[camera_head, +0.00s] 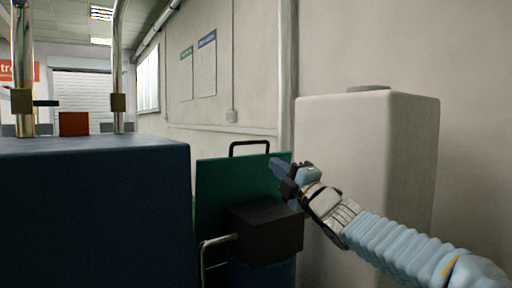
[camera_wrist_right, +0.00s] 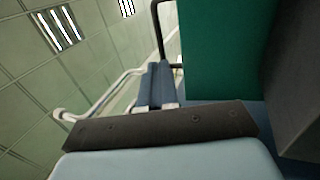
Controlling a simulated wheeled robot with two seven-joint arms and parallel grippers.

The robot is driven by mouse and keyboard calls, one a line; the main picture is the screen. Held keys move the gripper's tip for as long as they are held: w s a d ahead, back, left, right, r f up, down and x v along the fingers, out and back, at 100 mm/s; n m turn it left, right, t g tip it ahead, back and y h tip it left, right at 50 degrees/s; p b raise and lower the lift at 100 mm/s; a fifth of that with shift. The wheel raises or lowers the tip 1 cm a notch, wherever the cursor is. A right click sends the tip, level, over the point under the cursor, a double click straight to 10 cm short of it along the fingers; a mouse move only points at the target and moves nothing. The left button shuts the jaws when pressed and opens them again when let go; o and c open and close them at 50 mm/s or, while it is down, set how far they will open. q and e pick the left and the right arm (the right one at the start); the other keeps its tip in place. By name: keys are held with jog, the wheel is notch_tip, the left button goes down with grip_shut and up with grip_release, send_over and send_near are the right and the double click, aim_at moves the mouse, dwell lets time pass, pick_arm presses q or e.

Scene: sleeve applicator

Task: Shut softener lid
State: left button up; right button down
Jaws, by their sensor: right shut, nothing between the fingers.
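A green panel (camera_head: 222,187) with a black handle (camera_head: 250,144) on its top edge stands upright behind a black box (camera_head: 265,230); it looks like the raised softener lid. My right gripper (camera_head: 279,169) is shut and empty at the panel's upper right part, in front of it in the head view. In the right wrist view its closed fingers (camera_wrist_right: 158,84) are beside the green panel (camera_wrist_right: 222,50), with the handle (camera_wrist_right: 158,30) past the tips. I cannot tell whether they touch the panel. My left gripper is not in view.
A tall off-white cabinet (camera_head: 345,170) stands right of the panel, behind my right arm. A large dark blue block (camera_head: 95,210) with metal posts fills the left. A metal pipe (camera_head: 203,258) bends by the black box. A wall with posters (camera_head: 207,66) is behind.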

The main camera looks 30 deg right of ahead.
aim_at(252, 143)
jog(key=p+x, duration=0.2)
jog(key=x, duration=0.6)
jog(key=shift+w+d+r, duration=0.1)
jog(key=shift+r, duration=0.05)
jog(key=shift+w+r+p, duration=0.15)
jog(key=shift+w+p, duration=0.15)
jog(key=shift+w, duration=0.4)
